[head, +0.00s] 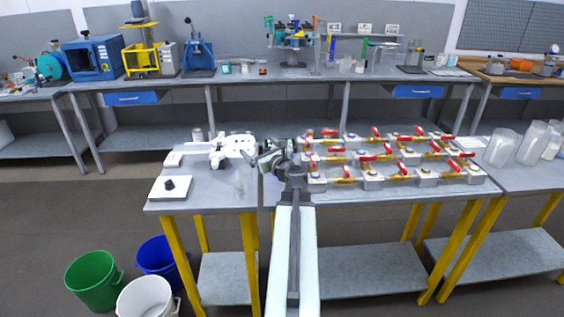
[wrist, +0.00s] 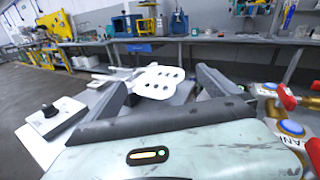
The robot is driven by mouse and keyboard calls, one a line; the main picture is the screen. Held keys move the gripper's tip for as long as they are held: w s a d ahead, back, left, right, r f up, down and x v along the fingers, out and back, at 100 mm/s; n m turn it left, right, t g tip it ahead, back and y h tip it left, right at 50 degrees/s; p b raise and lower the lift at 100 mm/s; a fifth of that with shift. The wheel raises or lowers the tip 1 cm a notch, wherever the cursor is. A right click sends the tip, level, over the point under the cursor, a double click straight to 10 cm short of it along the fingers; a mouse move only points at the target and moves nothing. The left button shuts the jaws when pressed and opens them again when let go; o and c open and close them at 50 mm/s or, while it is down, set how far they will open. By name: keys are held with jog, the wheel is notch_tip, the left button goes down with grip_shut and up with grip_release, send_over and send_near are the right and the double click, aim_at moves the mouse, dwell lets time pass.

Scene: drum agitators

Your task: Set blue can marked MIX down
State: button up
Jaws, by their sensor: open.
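My gripper (head: 268,156) is over the near table, between a white holed plate and rows of red-handled brass valves. In the wrist view my gripper (wrist: 165,86) shows its two dark fingers spread apart, with no can between them. The white holed plate (wrist: 160,82) shows beyond and between the fingers; it also shows in the head view (head: 233,146). I cannot make out a blue can marked MIX in either view.
Brass valves with red handles (head: 376,156) fill the table's right part. A white block with a black knob (head: 170,187) is at its left front. Clear jars (head: 500,147) stand on the right table. Green (head: 94,280), white (head: 147,298) and blue (head: 158,257) buckets stand on the floor.

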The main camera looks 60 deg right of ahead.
jog(key=s+d+r+m+g+h, duration=0.1)
jog(key=s+d+r+m+h, duration=0.2)
jog(key=s+d, duration=0.4)
jog(key=shift+m, duration=0.3)
jog(key=f+b, duration=0.2)
jog(key=f, duration=0.1)
jog(key=f+b, duration=0.6)
jog(key=f, duration=0.1)
jog(key=shift+s+a, duration=0.35)
jog(key=shift+a, duration=0.05)
jog(key=shift+w+d+r, duration=0.3)
jog(key=shift+w+d, duration=0.1)
jog(key=shift+w, duration=0.1)
jog(key=x, duration=0.6)
jog(key=shift+w+d+f, duration=0.1)
jog(key=shift+w, duration=0.1)
jog(key=shift+s, duration=0.1)
jog(key=c, duration=2.1)
